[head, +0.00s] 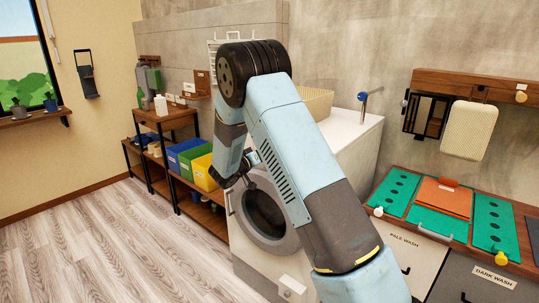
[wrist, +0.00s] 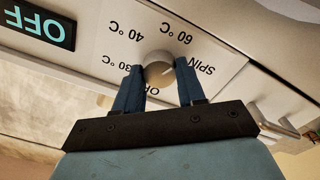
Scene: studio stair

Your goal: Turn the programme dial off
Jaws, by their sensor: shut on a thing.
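The programme dial (wrist: 158,66) is a round pale knob in the middle of the wrist view. The labels around it, 40 °C, 60 °C, SPIN, 30 °C and OFF, appear upside down; the gripper partly covers OFF. I cannot clearly tell which label the dial's mark faces. My gripper (wrist: 159,72) is shut on the dial, one blue finger on each side. A dark display (wrist: 40,25) at the upper left reads OFF in teal letters. In the head view, my gripper (head: 238,172) is at the upper front of the white washing machine (head: 246,250), and my arm hides the dial.
A cream basket (head: 316,101) and a blue tap (head: 363,98) are at the white worktop (head: 350,130). Blue, green and yellow bins (head: 202,174) stand left of the machine. Labelled wash fronts (head: 410,250) are on the right. The wooden floor at left is clear.

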